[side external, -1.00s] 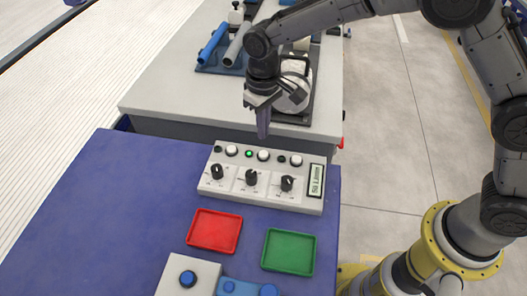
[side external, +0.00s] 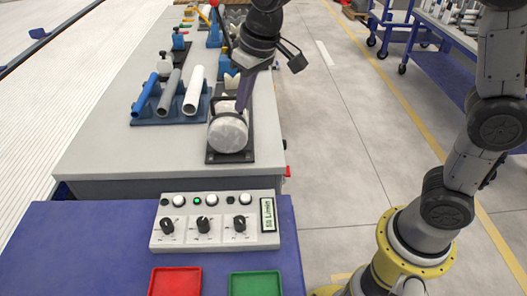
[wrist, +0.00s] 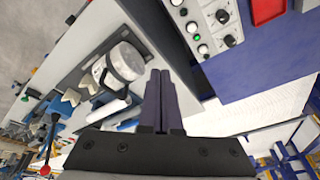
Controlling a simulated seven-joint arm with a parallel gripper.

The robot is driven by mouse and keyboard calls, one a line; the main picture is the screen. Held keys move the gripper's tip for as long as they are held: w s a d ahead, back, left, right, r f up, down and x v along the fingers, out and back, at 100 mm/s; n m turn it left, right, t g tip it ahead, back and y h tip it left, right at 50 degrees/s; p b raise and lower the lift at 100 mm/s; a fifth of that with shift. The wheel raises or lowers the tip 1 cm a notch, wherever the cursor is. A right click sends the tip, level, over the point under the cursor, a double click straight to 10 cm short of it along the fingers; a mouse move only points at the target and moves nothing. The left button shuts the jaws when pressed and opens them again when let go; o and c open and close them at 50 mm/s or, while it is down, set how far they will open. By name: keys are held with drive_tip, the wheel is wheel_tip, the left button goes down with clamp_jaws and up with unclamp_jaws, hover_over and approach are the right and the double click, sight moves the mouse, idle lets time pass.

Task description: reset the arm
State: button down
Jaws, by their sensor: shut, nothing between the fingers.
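My gripper (side external: 241,100) is shut and empty, with its dark purple fingers pointing down. In the side external view it appears over the back of the pale round cylinder (side external: 228,133), which sits on a dark plate (side external: 217,158); I cannot tell the exact height or gap. In the wrist view the closed fingers (wrist: 159,75) lie side by side, with the cylinder (wrist: 125,62) to their left. A blue pipe (side external: 146,95), a grey pipe (side external: 169,92) and a white pipe (side external: 194,90) lie in a blue rack (side external: 150,121) left of the gripper.
A control panel (side external: 217,240) with knobs, buttons and a lit green lamp stands in front of the grey table (side external: 100,152). A red tray (side external: 175,282) and a green tray (side external: 255,286) lie nearer on the blue surface. Several fixtures stand farther back; open floor is right.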

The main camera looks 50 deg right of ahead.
drive_tip(key=s+d+r+m+t, duration=0.1)
drive_tip(key=s+d+r, duration=0.25)
drive_tip(key=s, duration=0.25)
drive_tip(key=s+d+r+t, duration=0.1)
drive_tip(key=s+d+r, duration=0.1)
drive_tip(key=s+d, duration=0.4)
drive_tip(key=s+d+f, duration=0.1)
drive_tip(key=s+f, duration=0.5)
drive_tip(key=s, duration=0.6)
drive_tip(key=shift+s+f+h, duration=0.2)
drive_tip(key=shift+s+h, duration=0.1)
drive_tip(key=shift+h, duration=0.1)
drive_tip(key=shift+d, duration=0.1)
